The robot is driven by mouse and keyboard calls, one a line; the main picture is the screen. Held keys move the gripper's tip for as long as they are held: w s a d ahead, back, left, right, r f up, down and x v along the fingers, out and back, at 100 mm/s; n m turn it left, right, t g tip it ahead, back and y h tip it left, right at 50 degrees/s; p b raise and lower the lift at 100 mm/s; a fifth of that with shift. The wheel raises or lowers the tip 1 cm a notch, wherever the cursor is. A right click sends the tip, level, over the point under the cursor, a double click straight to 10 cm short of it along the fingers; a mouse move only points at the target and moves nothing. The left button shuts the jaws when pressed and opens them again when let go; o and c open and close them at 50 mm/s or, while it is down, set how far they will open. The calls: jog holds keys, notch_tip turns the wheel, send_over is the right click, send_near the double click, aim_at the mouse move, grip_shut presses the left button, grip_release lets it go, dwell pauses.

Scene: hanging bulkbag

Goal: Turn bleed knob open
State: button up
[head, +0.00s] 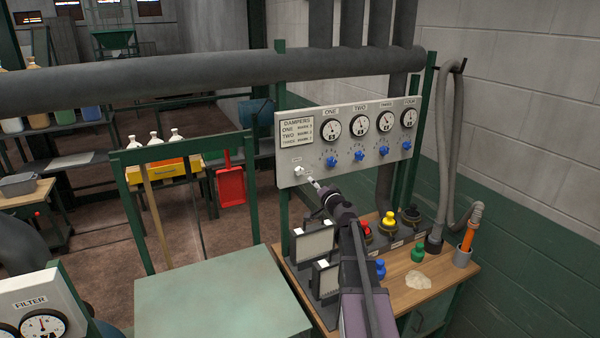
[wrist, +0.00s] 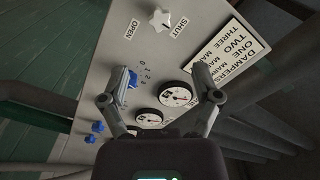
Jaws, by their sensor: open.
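The bleed knob (wrist: 161,20) is a white star-shaped knob on the grey damper panel (wrist: 100,70). In the wrist view it is near the top edge, between an "OPEN" label at its left and a "SHUT" label at its right. In the head view the knob (head: 298,170) is small, at the panel's lower left. My gripper (wrist: 166,72) is open, with its fingers spread and nothing between them. The knob lies beyond the fingertips, apart from them. In the head view my gripper (head: 314,184) is just right of and below the knob.
Blue damper knobs (head: 359,156) and round gauges (head: 359,123) line the panel. A thick grey pipe (head: 180,80) crosses above.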

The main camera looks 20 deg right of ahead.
aim_at(301, 171)
jog(key=w, duration=1.2)
jog(key=shift+w+a, duration=0.15)
jog(key=shift+w, duration=0.1)
grip_shut()
